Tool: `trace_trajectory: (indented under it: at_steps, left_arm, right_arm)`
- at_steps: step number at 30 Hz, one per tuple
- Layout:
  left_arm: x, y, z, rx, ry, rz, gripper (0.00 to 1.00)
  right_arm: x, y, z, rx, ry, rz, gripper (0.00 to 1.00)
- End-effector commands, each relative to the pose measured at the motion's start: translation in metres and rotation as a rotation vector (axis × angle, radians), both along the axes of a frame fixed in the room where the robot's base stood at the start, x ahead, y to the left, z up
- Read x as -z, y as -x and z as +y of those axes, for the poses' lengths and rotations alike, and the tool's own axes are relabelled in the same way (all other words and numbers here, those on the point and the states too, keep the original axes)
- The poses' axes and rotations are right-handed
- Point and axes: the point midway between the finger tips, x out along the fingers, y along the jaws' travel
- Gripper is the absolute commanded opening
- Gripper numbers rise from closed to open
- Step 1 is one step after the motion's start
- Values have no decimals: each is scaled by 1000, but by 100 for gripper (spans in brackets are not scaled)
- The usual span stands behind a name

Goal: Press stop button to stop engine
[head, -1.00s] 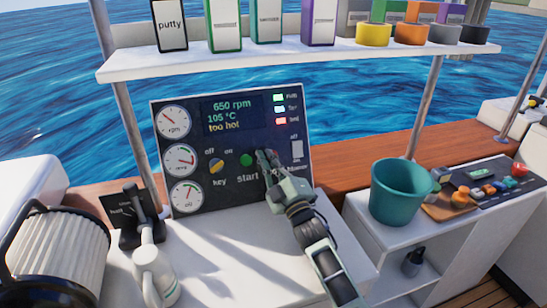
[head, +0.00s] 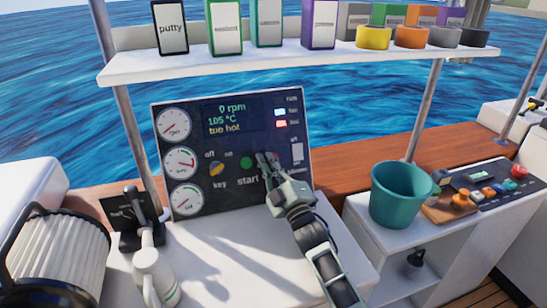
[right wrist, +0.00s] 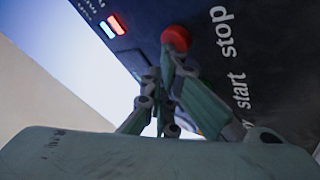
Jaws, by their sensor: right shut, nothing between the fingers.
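The engine panel (head: 235,180) stands upright behind the white counter. Its display (head: 231,116) reads 0 rpm, 105 °C, too hot. The green start button (head: 246,163) shows to the left of my right gripper (head: 266,157). In the right wrist view the red stop button (right wrist: 176,38) sits just beyond my fingertips (right wrist: 170,60), beside the word stop. The fingers are together and empty, at or very near the button; I cannot tell if they touch it. In the head view the gripper hides the stop button. My left gripper is not in view.
A key switch (head: 216,169) and gauges (head: 174,123) are left of the buttons. A teal bucket (head: 400,200) stands right. A shelf (head: 300,58) with boxes and tape hangs above.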

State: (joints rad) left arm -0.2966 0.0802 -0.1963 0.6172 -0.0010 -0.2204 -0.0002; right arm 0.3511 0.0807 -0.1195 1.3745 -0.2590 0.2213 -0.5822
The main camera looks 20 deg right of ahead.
Motion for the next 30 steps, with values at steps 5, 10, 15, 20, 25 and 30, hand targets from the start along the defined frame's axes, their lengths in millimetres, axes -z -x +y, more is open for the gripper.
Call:
trace_trajectory:
  at_steps: [5, 10, 15, 20, 25, 30]
  left_arm:
    - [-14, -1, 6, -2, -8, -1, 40]
    - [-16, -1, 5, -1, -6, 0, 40]
    - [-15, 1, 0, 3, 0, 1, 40]
    - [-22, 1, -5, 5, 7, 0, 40]
    - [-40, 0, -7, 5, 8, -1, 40]
    - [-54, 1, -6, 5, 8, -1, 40]
  right_arm:
    - [-7, 10, 0, 0, -1, 2, 0]
    - [-7, 15, 0, 0, 0, 1, 0]
    - [-7, 15, 0, 0, 0, 0, 0]
    - [-11, 19, 0, 0, 0, 0, 0]
    - [-20, 34, -1, 0, -1, 2, 0]
    - [-27, 49, -2, 0, 0, 1, 0]
